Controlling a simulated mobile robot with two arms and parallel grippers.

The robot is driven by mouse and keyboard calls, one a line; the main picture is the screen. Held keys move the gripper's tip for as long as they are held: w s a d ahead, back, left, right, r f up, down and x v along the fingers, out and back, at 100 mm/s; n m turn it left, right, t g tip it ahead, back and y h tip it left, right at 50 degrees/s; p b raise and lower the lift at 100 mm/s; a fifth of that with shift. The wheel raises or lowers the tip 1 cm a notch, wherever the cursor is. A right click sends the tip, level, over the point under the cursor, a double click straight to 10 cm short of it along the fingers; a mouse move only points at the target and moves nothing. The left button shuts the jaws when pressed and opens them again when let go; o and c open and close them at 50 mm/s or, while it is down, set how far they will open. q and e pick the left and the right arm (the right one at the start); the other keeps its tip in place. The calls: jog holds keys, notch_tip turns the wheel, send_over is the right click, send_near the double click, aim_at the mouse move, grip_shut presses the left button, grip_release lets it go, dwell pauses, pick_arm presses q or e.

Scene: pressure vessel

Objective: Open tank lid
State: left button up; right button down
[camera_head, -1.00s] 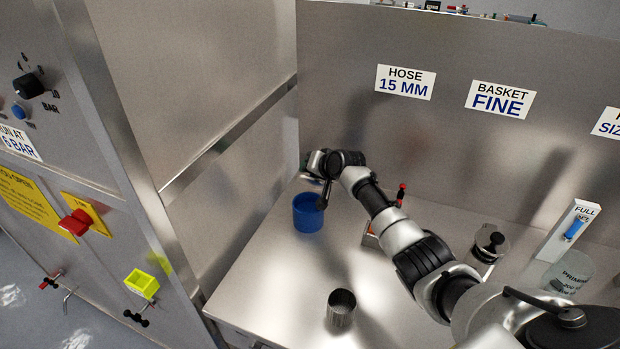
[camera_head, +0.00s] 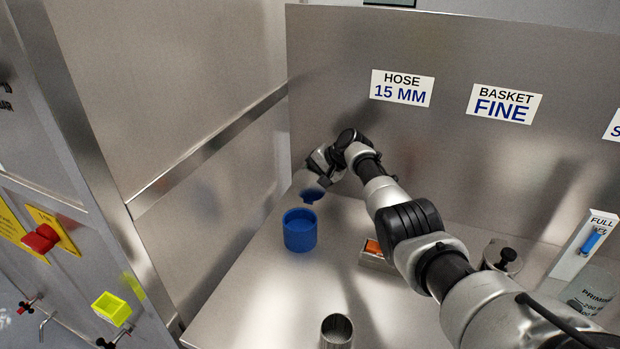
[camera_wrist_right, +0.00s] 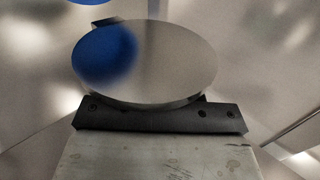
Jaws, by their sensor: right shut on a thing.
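My right gripper (camera_head: 323,172) is shut on a round, shiny metal lid-like disc (camera_head: 306,183). It holds the disc tilted, above and behind the blue round container (camera_head: 300,232) and apart from it. In the right wrist view the disc (camera_wrist_right: 165,62) lies across the dark gripper jaws (camera_wrist_right: 160,117), and a blue patch on it looks like a reflection. The blue container (camera_wrist_right: 90,2) just shows at the top edge there. In the head view it stands upright on the steel bench with its top open. My left gripper is out of view.
An open metal cylinder (camera_head: 337,330) stands at the bench front. A small tray with an orange thing (camera_head: 373,248) is beside my right arm. A black-knobbed jar (camera_head: 502,256) and a FULL gauge (camera_head: 584,246) stand right. A steel wall (camera_head: 215,140) rises on the left.

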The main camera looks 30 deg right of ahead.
dwell(0.4)
jog(key=c, duration=0.8)
grip_release()
jog(key=shift+w+f, duration=0.1)
jog(key=shift+s+d+r, duration=0.2)
jog(key=shift+d+r, duration=0.1)
jog(key=shift+r, duration=0.1)
jog(key=v, duration=1)
jog(key=shift+f, duration=0.1)
